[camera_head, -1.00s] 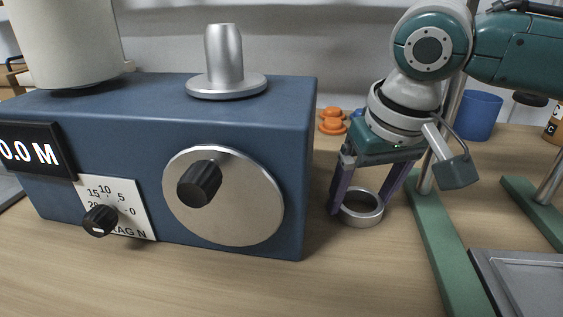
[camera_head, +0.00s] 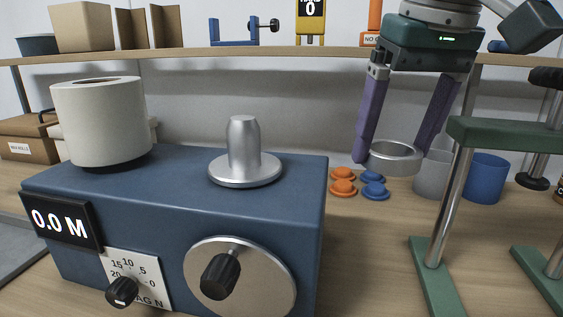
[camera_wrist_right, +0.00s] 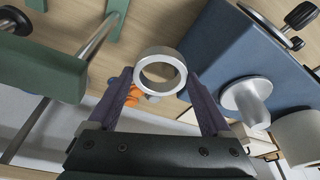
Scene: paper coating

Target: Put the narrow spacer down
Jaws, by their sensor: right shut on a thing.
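The narrow spacer (camera_head: 394,158) is a short silver metal ring. My right gripper (camera_head: 393,155) is shut on the spacer, its two purple fingers on opposite sides of the ring. It holds the ring in the air, right of the blue machine (camera_head: 262,215). In the right wrist view the ring (camera_wrist_right: 160,71) sits between the fingertips of the gripper (camera_wrist_right: 160,80), with its opening facing the camera. A silver spindle with a round flange (camera_head: 244,165) stands upright on the machine's top; it also shows in the right wrist view (camera_wrist_right: 246,98). My left gripper is not in view.
A white roll (camera_head: 100,120) stands on the machine's left. Orange and blue plugs (camera_head: 343,187), a grey cup (camera_head: 432,178) and a blue cup (camera_head: 484,180) stand behind. A green stand (camera_head: 505,133) is at right. A shelf (camera_head: 200,51) runs along the back.

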